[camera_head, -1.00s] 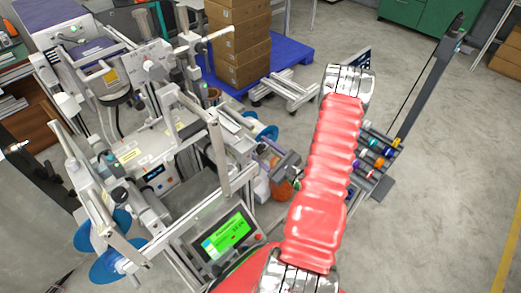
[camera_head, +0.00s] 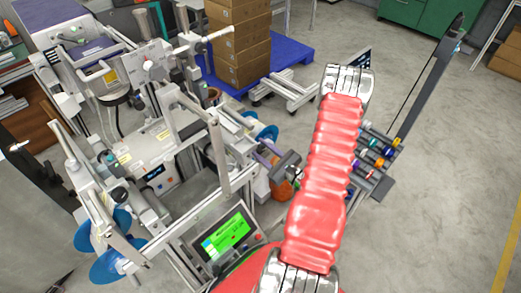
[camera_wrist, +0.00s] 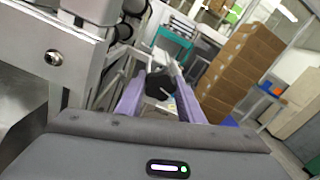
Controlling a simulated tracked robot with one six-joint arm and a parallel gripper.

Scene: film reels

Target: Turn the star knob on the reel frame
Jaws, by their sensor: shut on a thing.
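A black star knob (camera_wrist: 161,84) sits between the two purple fingers of my gripper (camera_wrist: 160,98) in the wrist view. The fingers are shut on it from both sides and hide its edges. The reel frame (camera_head: 222,155), a light metal frame with several arms and blue reels, fills the left of the head view. There, my gripper (camera_head: 266,158) is at the frame's right side, left of my red arm. The knob itself cannot be made out in the head view.
A green-lit display (camera_head: 227,232) stands at the frame's front. Stacked cardboard boxes (camera_head: 238,45) rest on a blue pallet (camera_head: 290,55) behind. A rack with coloured rolls (camera_head: 378,152) stands right of my arm. The floor at right is clear.

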